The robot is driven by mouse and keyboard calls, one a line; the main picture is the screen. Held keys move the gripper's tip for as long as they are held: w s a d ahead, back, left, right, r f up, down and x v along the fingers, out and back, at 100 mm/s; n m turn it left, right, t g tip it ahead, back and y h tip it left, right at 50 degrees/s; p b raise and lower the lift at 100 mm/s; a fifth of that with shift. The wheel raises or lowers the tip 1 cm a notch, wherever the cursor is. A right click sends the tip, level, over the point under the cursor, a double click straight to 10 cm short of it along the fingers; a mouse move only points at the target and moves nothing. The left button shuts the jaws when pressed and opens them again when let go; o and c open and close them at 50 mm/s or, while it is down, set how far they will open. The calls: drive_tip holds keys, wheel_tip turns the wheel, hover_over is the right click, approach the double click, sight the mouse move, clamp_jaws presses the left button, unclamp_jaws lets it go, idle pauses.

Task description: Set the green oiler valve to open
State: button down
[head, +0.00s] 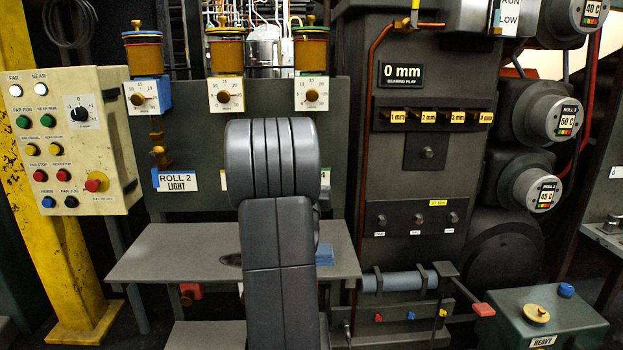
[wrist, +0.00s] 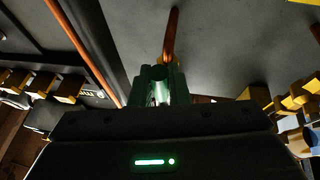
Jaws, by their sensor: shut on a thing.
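The green-rimmed oiler (head: 311,50) is the right one of three amber oilers in the head view, with a white dial (head: 311,94) below it. The part below that dial is hidden behind my arm. My gripper is also hidden there. In the wrist view my gripper (wrist: 160,88) is shut on the green oiler valve, at the end of a copper pipe (wrist: 172,35). The green tint makes fingers and valve hard to tell apart, and the handle's angle cannot be made out.
The blue-based oiler (head: 142,52) and red-rimmed oiler (head: 225,52) stand to the left. A brass valve (head: 158,158) hangs under the blue-based one. A grey shelf (head: 165,250) lies below. Yellow-tagged gauges (head: 428,115) and a copper-red pipe (head: 368,130) are to the right.

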drive_tip(key=shift+f, duration=0.1)
drive_tip(key=c, duration=1.4)
unclamp_jaws()
drive_tip(key=shift+s, duration=0.15)
drive_tip(key=p+v, duration=0.1)
drive_tip(key=v, duration=1.2)
drive_tip(key=shift+s+f, duration=0.15)
drive_tip(key=shift+s, duration=0.1)
drive_tip(key=b+x, duration=0.1)
drive_tip(key=x, duration=1.3)
drive_tip(key=shift+a, duration=0.1)
drive_tip(key=shift+s, duration=0.1)
